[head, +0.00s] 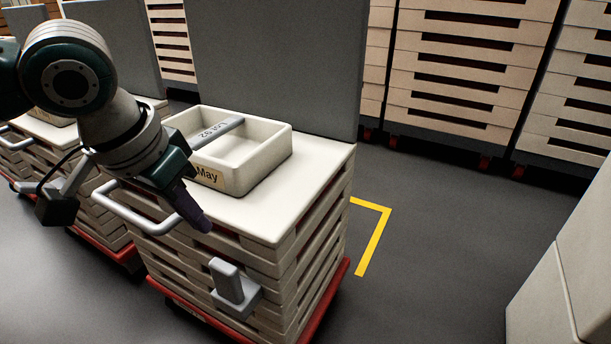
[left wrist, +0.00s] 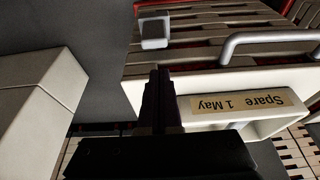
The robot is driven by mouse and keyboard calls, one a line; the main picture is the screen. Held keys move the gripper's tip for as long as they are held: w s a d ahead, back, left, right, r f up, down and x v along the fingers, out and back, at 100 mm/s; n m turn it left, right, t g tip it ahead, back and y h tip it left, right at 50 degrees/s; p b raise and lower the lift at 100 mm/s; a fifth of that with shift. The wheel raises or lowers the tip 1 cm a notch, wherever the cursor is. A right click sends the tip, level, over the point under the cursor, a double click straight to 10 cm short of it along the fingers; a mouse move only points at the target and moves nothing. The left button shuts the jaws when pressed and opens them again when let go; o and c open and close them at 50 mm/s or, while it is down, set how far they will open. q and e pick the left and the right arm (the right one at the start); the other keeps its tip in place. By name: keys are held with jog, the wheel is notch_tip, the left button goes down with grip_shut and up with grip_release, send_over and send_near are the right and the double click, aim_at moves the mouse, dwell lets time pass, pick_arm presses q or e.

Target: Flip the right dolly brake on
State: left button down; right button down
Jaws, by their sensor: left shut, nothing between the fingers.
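The right dolly brake (head: 228,284) is a light grey upright paddle on a small grey bracket, on the front of the near stack of pale trays. In the left wrist view a grey block (left wrist: 153,32) near the top looks like the same brake. My left gripper (head: 202,224) is shut and empty, its dark fingers pointing down in front of the stack, above and left of the brake and apart from it. In the left wrist view its fingers (left wrist: 160,78) are together, below the block. My right gripper is not in view.
An open tray (head: 276,160) labelled "May" sits on the stack, with a grey bar across it. A grey handle (head: 135,220) juts from the stack's front near my left wrist. The stack stands on a red dolly (head: 338,285). Grey floor (head: 430,270) is clear to the right.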

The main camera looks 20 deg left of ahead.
aim_at(227, 282)
pick_arm(q)
jog(key=b+x, duration=0.6)
jog(key=x, duration=0.4)
jog(key=shift+b, duration=0.4)
